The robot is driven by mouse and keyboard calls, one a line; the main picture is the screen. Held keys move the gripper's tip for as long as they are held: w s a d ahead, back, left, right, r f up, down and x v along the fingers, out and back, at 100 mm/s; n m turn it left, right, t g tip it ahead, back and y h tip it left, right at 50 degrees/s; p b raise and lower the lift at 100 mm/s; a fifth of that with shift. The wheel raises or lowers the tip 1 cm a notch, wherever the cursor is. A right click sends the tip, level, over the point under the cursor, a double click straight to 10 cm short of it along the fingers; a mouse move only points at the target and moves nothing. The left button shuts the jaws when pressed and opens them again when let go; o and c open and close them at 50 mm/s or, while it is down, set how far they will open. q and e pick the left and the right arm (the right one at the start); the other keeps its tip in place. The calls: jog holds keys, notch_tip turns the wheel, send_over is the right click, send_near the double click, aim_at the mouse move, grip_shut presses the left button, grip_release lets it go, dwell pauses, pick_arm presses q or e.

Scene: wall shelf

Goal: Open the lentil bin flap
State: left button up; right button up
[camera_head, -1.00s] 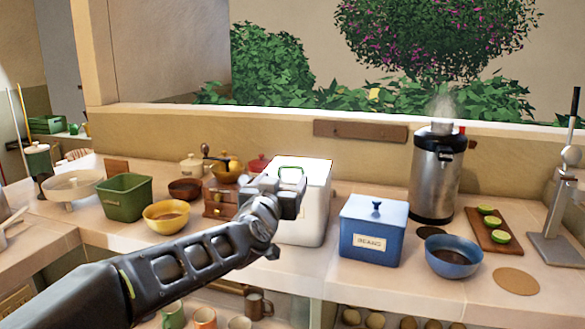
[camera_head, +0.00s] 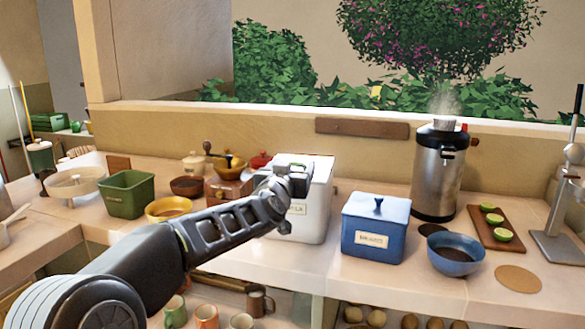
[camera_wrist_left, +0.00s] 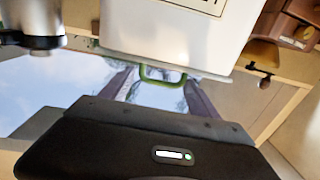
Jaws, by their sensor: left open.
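The white lentil bin (camera_head: 317,210) stands on the counter against the back ledge, its label partly covered by my arm. My left gripper (camera_head: 292,176) is at the upper front of the bin, and its jaws are open. In the left wrist view, the bin (camera_wrist_left: 165,35) fills the top, and the green flap handle (camera_wrist_left: 163,76) lies at its edge. The two fingers of my left gripper (camera_wrist_left: 158,86) show on either side of the handle. The handle is hidden behind the gripper in the head view. The flap looks shut. My right gripper is not in view.
A blue beans bin (camera_head: 374,228) and a steel urn (camera_head: 437,178) stand to the right. A blue bowl (camera_head: 455,255) is near the front. A wooden grinder (camera_head: 222,187), yellow bowl (camera_head: 168,208) and green bin (camera_head: 125,194) are to the left. Mugs stand below.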

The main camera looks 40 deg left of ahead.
pick_arm(q)
jog(key=shift+c, duration=0.2)
grip_shut()
dwell(0.6)
